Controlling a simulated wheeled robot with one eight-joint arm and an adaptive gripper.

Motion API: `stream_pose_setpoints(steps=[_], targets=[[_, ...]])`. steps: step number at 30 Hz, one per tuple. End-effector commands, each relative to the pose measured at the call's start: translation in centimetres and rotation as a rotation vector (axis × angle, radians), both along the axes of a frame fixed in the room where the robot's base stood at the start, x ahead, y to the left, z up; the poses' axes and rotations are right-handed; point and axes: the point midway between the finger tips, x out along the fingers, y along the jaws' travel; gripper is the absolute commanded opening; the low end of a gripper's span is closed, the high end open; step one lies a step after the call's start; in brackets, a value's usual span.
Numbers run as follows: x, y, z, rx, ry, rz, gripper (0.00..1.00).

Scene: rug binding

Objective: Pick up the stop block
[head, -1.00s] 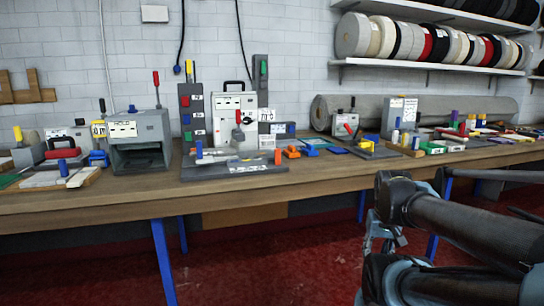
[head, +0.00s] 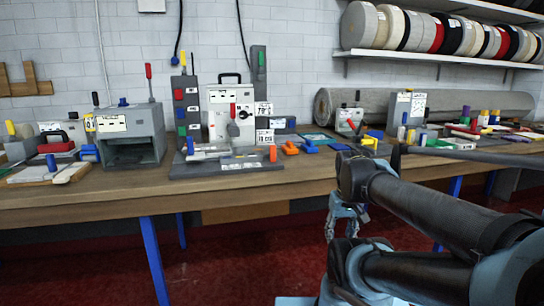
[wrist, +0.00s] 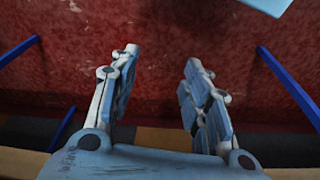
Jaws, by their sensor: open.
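I cannot tell for certain which piece is the stop block. Small orange pieces (head: 290,149) and a small blue piece (head: 309,147) lie on the wooden workbench (head: 240,193), right of a grey base plate (head: 226,164) with a blue peg and an orange peg. My gripper (head: 341,226) hangs in front of the bench, below its top and apart from all of these. In the wrist view my gripper (wrist: 160,60) has its two fingers spread and nothing between them. It points down at the red floor, and no bench-top piece shows there.
A grey box machine (head: 130,138) and a white machine (head: 231,112) stand on the bench. A rolled grey rug (head: 450,103) lies behind. Blue legs (head: 153,256) support the bench. Reels (head: 411,33) fill a wall shelf. The red floor (head: 225,275) before the bench is clear.

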Motion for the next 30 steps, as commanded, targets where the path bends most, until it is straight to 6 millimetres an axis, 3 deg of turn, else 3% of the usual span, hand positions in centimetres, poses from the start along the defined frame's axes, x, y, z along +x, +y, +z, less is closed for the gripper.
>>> stream_pose_setpoints(steps=[8,15,23,30], targets=[[6.2,2.1,9.5,-0.046,0.033,0.326,0.43],[12.5,5.1,17.5,-0.086,0.063,0.659,0.43],[19.2,9.5,24.9,-0.122,0.092,1.016,0.43],[25.0,14.6,30.4,-0.149,0.114,1.348,0.43]])
